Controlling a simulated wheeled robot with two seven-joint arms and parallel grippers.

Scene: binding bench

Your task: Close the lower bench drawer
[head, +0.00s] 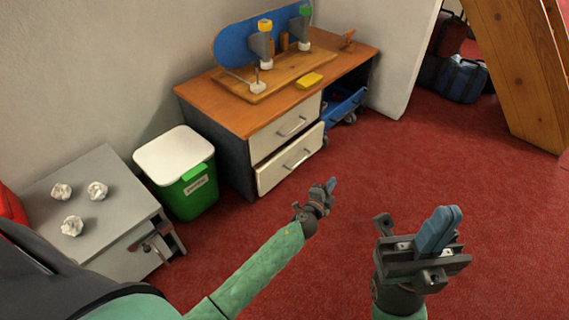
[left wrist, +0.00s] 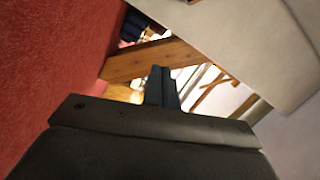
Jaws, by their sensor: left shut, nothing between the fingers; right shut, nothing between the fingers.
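The lower bench drawer (head: 290,160) has a pale front and a metal bar handle (head: 298,159). Its front stands slightly forward of the upper drawer (head: 285,129), so it is partly open. My left gripper (head: 331,185) is shut and empty, over the red floor in front of the drawer and to its lower right, apart from it. Its shut fingers also show in the left wrist view (left wrist: 160,87), where the drawer is not visible. My right gripper (head: 440,228) is shut and empty, further right and nearer the camera.
The wooden-topped bench (head: 226,101) carries a blue board (head: 237,44) and a yellow block (head: 309,80). A green bin (head: 190,195) stands left of the drawers. A grey cabinet (head: 110,205) holds crumpled paper. A wooden beam (head: 515,65) stands at the right. Red carpet between is clear.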

